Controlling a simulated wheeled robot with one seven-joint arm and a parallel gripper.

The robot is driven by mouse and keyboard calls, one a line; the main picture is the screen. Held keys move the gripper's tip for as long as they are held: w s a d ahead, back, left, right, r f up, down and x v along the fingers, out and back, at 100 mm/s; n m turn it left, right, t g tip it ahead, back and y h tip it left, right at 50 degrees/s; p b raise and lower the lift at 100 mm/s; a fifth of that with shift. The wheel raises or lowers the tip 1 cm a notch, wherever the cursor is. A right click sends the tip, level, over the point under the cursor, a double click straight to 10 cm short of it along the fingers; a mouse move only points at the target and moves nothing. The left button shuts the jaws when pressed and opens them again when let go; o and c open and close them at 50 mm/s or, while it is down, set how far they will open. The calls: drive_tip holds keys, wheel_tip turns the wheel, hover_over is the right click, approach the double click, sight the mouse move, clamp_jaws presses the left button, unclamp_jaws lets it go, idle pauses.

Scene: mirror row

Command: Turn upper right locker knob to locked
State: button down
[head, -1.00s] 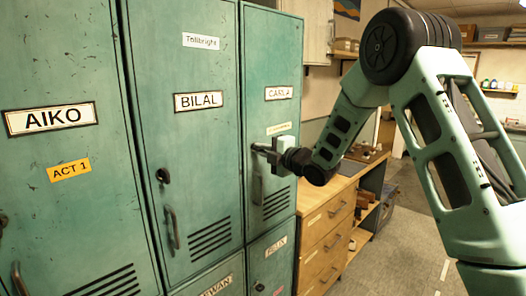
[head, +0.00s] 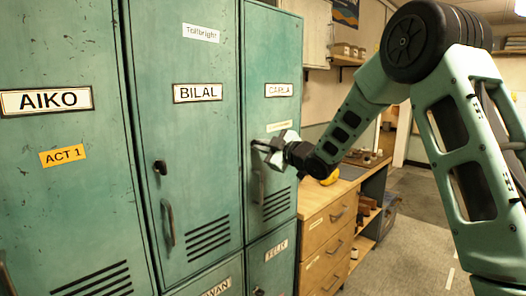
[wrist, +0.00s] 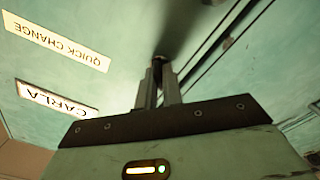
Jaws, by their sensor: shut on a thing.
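The upper right locker (head: 268,60) is a green metal door with a CARLA nameplate (head: 279,90). The nameplate also shows upside down in the wrist view (wrist: 57,98). My gripper (head: 262,148) is at this door, below the nameplate and above the vent slots, and hides the knob in the head view. In the wrist view my gripper (wrist: 159,72) has its two fingers close together, shut on the small dark knob (wrist: 158,58). Most of the knob is hidden between the fingers, so its exact angle cannot be told.
A QUICK CHANGE label (wrist: 55,42) is on the same door. The door handle (head: 261,186) hangs just below my gripper. The BILAL locker (head: 190,130) with its own dark knob (head: 160,167) is to the left. A wooden drawer unit (head: 328,225) stands at right; open floor lies beyond.

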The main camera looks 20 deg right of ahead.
drive_tip(key=m, duration=0.8)
drive_tip(key=shift+m+p, duration=0.3)
drive_tip(key=shift+p, duration=0.1)
drive_tip(key=shift+f+m, duration=0.1)
drive_tip(key=shift+m, duration=0.2)
drive_tip(key=c, duration=1.5)
unclamp_jaws()
drive_tip(key=shift+c, duration=0.2)
drive_tip(key=b+v, duration=0.3)
drive_tip(key=v, duration=1.4)
drive_tip(key=shift+s+b, duration=0.15)
drive_tip(key=shift+b, duration=0.25)
